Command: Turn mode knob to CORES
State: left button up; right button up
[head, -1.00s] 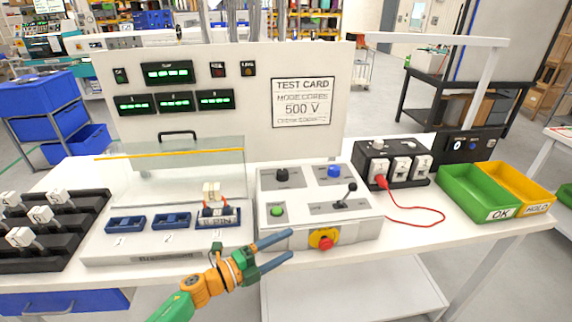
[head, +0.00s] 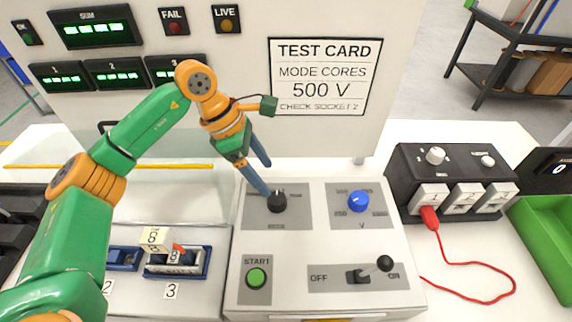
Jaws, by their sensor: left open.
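The black mode knob (head: 277,203) sits at the top left of the white control box (head: 325,246) in the head view. My left gripper (head: 266,178) reaches down from the upper left with its blue fingers apart. One fingertip is at the knob's upper left edge; the other finger is higher and to the right, behind it. I cannot tell if the finger touches the knob. The knob's pointer and labels are too small or covered to read. The test card (head: 324,77) reads MODE CORES, 500 V, CHECK SOCKET 2. My right gripper is not in view.
A black socket box (head: 450,165) with a red cable (head: 470,264) stands right. A green bin (head: 548,235) is far right.

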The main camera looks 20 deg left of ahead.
aim_at(276, 198)
pick_arm(q)
jog(key=shift+f, duration=0.35)
jog(key=f, duration=0.1)
jog(key=s+d+f+p, duration=0.2)
jog(key=shift+f, duration=0.2)
jog(key=shift+w+d+f, duration=0.15)
jog(key=shift+w+f, duration=0.05)
jog(key=shift+f, duration=0.2)
jog(key=shift+w+d+f, duration=0.1)
jog(key=shift+w+f, duration=0.1)
jog(key=shift+f, duration=0.2)
jog(key=shift+w+f, duration=0.1)
jog(key=shift+w, duration=0.1)
jog(key=shift+s, duration=0.1)
jog(key=c, duration=0.7)
grip_shut()
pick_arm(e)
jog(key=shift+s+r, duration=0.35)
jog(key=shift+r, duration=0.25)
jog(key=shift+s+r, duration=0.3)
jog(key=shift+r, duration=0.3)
